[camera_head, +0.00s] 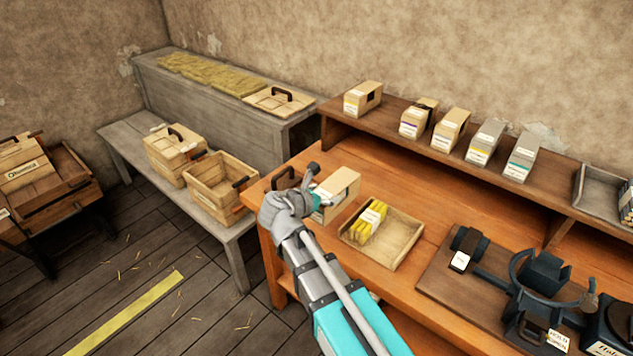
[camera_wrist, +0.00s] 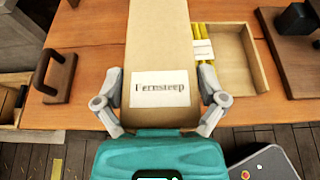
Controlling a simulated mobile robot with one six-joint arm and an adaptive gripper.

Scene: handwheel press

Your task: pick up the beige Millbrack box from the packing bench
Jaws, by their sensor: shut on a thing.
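My gripper (camera_head: 308,195) is shut on a beige box (camera_head: 341,187) at the left end of the wooden packing bench (camera_head: 400,165). In the wrist view my gripper (camera_wrist: 160,100) has one finger on each side of the beige box (camera_wrist: 158,45). Its white label seems to read "Fernsteep", not Millbrack. Whether the box touches the bench or hangs just above it, I cannot tell. More beige boxes stand on the shelf: one at the left (camera_head: 363,97), and two to its right (camera_head: 417,119) (camera_head: 451,131). Their labels are too small to read.
An open tray (camera_head: 408,243) with yellow packets (camera_head: 369,222) lies right of the held box. A dark handle block (camera_wrist: 57,77) is left of it. Grey boxes (camera_head: 485,143) share the shelf. A handwheel press (camera_head: 545,275) stands at the right. Crates (camera_head: 220,185) sit on a low bench.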

